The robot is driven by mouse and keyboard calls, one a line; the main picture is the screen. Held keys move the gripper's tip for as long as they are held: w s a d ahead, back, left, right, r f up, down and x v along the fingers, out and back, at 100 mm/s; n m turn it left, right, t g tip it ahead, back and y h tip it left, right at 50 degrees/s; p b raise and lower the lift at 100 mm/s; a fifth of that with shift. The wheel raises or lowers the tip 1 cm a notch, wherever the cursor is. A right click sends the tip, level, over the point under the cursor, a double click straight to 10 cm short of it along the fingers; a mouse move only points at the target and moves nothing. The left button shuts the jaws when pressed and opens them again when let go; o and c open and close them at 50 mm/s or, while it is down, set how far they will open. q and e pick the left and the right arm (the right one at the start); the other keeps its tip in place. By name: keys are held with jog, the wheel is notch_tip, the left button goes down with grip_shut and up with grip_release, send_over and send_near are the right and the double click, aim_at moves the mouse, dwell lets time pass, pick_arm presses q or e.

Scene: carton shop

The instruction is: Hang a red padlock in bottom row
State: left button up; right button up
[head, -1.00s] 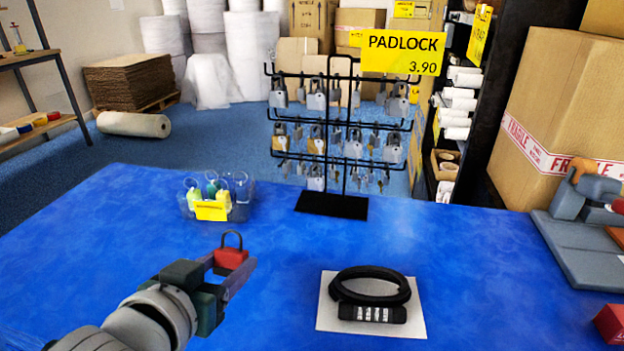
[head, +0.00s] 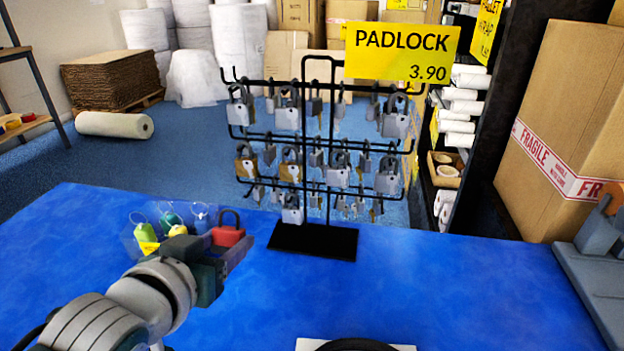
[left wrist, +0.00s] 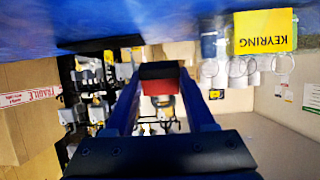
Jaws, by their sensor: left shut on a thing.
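The red padlock (head: 228,236) has a dark shackle pointing up. My left gripper (head: 232,250) is shut on it and holds it above the blue counter, to the left of the rack's base. The red body also shows between the fingers in the left wrist view (left wrist: 160,76). The black wire padlock rack (head: 325,138) stands behind the counter's middle with several grey and brass padlocks on three rows. Its bottom row (head: 330,188) carries a grey padlock (head: 292,209) at the left and several small ones. My right gripper is not in view.
A clear bin of keyrings (head: 135,246) stands just left of and behind my left gripper. A yellow price sign (head: 402,52) tops the rack at the right. A black cable lock (head: 355,345) on a white card lies at the front. The blue counter (head: 430,285) right of the rack's base is clear.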

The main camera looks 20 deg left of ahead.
pick_arm(q)
jog(key=shift+w+a+f+b, duration=0.1)
jog(key=shift+w+a+b, duration=0.15)
jog(key=shift+w+b, duration=0.6)
jog(key=shift+w+a+f+b, duration=0.15)
jog(key=shift+w+b, duration=0.25)
jog(key=shift+w, duration=0.8)
jog(key=shift+w+a+f+b, duration=0.1)
jog(key=shift+w+a+b, duration=0.2)
jog(key=shift+w+b, duration=0.55)
jog(key=shift+w+a+f, duration=0.15)
jog(key=shift+w, duration=0.55)
jog(key=o, duration=1.3)
jog(key=shift+f, duration=0.1)
jog(key=shift+s, duration=0.1)
